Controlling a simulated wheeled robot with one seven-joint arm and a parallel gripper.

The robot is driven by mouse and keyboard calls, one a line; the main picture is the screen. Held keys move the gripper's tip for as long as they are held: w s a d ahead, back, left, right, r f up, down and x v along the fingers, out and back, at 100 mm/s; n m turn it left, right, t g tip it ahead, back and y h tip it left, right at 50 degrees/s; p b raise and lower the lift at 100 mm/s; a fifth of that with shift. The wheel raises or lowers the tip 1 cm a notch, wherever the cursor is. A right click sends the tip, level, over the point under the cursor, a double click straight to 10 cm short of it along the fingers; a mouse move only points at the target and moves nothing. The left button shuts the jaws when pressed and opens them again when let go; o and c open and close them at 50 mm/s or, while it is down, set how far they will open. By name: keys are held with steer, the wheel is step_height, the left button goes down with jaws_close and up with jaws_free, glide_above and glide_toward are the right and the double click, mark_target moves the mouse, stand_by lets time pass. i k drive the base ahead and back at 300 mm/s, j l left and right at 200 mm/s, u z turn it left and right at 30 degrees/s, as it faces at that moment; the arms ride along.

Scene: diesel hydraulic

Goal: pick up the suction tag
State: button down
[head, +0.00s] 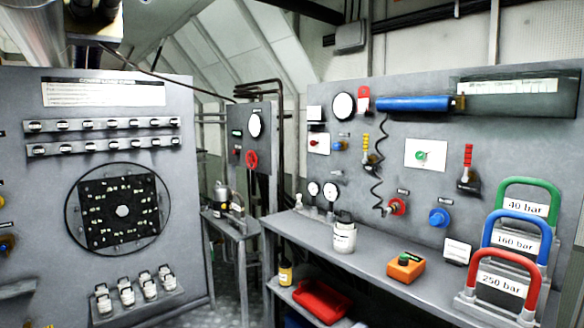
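I cannot pick out the suction tag for certain, because the small labels are too small to read. A small white plate (457,251) leans at the back of the right bench, beside an orange box. Several small white-labelled pieces with dark tops (127,292) stand on a little ledge at the lower left. Two rows of small labelled pieces (105,124) run across the left grey panel. Part of what looks like my own arm shows at the top left, but I see no fingers of my gripper.
The right bench (300,232) carries a white container (344,236), the orange box (405,266) and green, blue and red handled frames (503,283) marked 40, 160 and 250 bar. A red tray (320,301) lies on the lower shelf. A side table (222,226) stands between the panels.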

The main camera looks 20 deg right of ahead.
mark_target(363, 100)
steer(key=i+z, duration=0.3)
steer(key=i+j+z, duration=0.25)
steer(key=i, duration=0.25)
steer(key=i+j+z, duration=0.45)
steer(key=i+j, duration=0.9)
steer(key=j, duration=0.1)
